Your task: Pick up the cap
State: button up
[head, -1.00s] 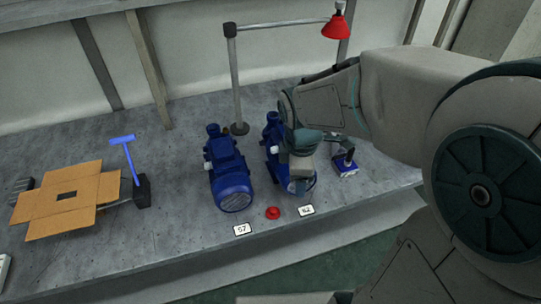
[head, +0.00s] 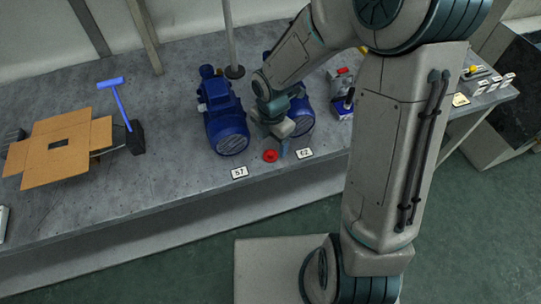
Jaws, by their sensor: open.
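The red cap (head: 270,156) lies on the grey bench near its front edge, between the two number cards. My gripper (head: 279,146) points down just above and beside the cap, on its right. The jaws are open, with nothing seen between them. My wrist hides part of the right pump, and I cannot tell the exact gap between fingers and cap.
Two blue pumps stand behind: the left pump (head: 223,115) and the right pump (head: 301,117). Cards "57" (head: 239,172) and "62" (head: 305,153) lie in front. An unfolded cardboard box (head: 60,146) and a blue-handled tool (head: 116,97) are at left. Bare bench lies between.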

aim_at(271, 152)
jog(key=f, duration=0.5)
jog(key=shift+w+f, duration=0.25)
jog(key=shift+f, duration=0.05)
jog(key=c, duration=1)
